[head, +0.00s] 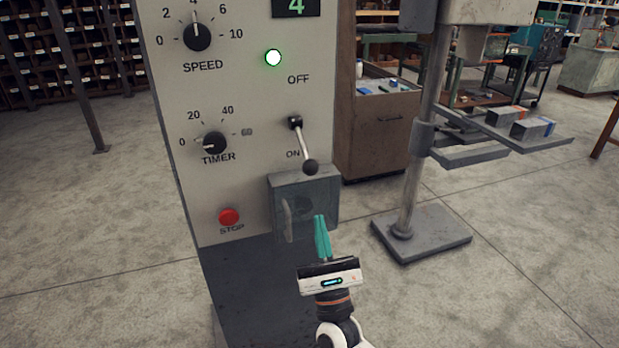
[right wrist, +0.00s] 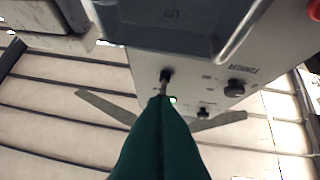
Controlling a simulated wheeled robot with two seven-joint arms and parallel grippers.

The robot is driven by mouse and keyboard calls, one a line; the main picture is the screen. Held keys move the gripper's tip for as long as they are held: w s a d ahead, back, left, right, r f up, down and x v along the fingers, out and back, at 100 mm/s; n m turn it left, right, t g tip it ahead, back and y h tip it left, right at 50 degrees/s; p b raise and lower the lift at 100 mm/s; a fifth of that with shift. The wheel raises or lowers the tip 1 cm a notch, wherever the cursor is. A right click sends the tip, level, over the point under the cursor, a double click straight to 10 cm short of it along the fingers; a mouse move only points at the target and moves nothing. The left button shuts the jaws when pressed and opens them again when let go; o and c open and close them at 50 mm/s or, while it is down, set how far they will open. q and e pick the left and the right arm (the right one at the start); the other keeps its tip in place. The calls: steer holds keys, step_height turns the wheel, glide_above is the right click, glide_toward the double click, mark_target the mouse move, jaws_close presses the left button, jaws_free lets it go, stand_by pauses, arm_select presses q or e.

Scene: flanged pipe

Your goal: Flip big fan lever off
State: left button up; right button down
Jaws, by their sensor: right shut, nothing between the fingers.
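The fan lever (head: 303,148) is on the grey control panel, between the OFF label above and the ON label below. Its dark round knob (head: 310,167) hangs down and outward on the ON side. My right gripper (head: 321,220), with teal fingers, is shut and empty, below the knob and in front of the grey box under the lever. It looks apart from the lever in the head view. In the right wrist view the shut fingers (right wrist: 160,110) point toward the lever mount (right wrist: 166,75) and overlap part of the lever, so contact cannot be told. My left gripper is out of view.
A grey box (head: 325,190) juts out under the lever. The panel also has a lit green lamp (head: 273,57), a speed knob (head: 197,37), a timer knob (head: 214,143) and a red stop button (head: 229,216). A metal stand (head: 422,235) is to the right.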

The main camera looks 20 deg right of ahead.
steer(key=p, duration=0.4)
glide_toward(304, 146)
steer(key=w, duration=0.3)
steer(key=shift+w+d+r, duration=0.3)
steer(key=shift+d+r, duration=0.1)
steer(key=shift+w+r, duration=0.35)
steer(key=shift+w, duration=0.15)
